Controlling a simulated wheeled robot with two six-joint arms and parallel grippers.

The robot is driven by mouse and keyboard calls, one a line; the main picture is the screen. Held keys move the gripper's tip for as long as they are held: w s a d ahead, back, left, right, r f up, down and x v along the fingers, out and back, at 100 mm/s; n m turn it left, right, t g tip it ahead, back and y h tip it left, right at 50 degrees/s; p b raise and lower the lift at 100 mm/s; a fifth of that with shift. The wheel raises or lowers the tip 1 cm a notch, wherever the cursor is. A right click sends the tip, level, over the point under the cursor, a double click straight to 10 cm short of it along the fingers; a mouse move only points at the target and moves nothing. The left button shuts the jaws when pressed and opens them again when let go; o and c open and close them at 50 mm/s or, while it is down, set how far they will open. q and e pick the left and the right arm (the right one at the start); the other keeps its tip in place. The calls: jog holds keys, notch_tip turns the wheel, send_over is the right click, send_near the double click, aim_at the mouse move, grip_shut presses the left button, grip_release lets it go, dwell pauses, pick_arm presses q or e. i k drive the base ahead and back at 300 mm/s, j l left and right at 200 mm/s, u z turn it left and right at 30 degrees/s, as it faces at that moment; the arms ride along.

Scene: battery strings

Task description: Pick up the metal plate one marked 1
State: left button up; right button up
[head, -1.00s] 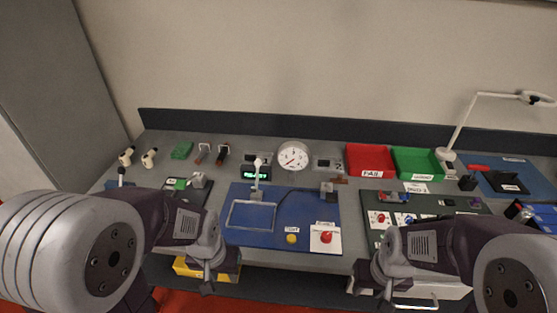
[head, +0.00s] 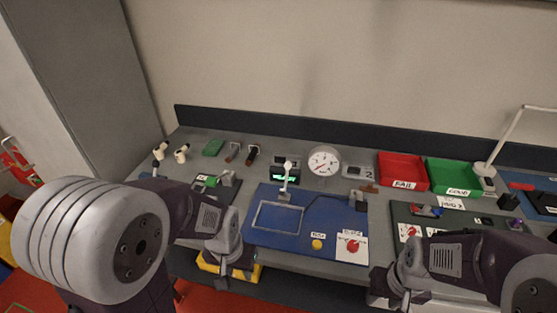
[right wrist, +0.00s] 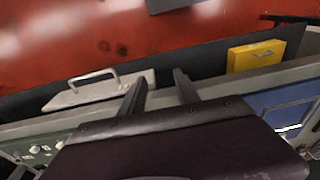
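A grey metal plate marked 2 (head: 357,171) lies at the back of the bench, just right of the round white dial. A similar grey plate (head: 286,160) lies left of the dial, partly hidden behind the green-lit display and a small post; I cannot read its mark clearly now. My left gripper (head: 236,274) hangs at the bench's front edge, far from both plates; its fingers are too small to judge. My right gripper (head: 395,300) is also at the front edge. In the right wrist view its two fingers (right wrist: 160,88) stand apart with nothing between them.
A blue board (head: 300,237) with a yellow button and a red knob fills the middle of the bench. The red FAIL bin (head: 402,170) and green GOOD bin (head: 452,174) stand at the back right. A yellow drawer (head: 212,264) is below the bench.

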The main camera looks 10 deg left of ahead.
aim_at(277, 159)
jog(key=i+j+u, duration=0.15)
jog(key=j, duration=0.25)
jog(key=i+j+u, duration=0.1)
jog(key=j, duration=0.3)
jog(key=i+j+u, duration=0.15)
jog(key=j, duration=0.25)
jog(key=i+j+u, duration=0.1)
jog(key=j, duration=0.25)
jog(key=i, duration=0.05)
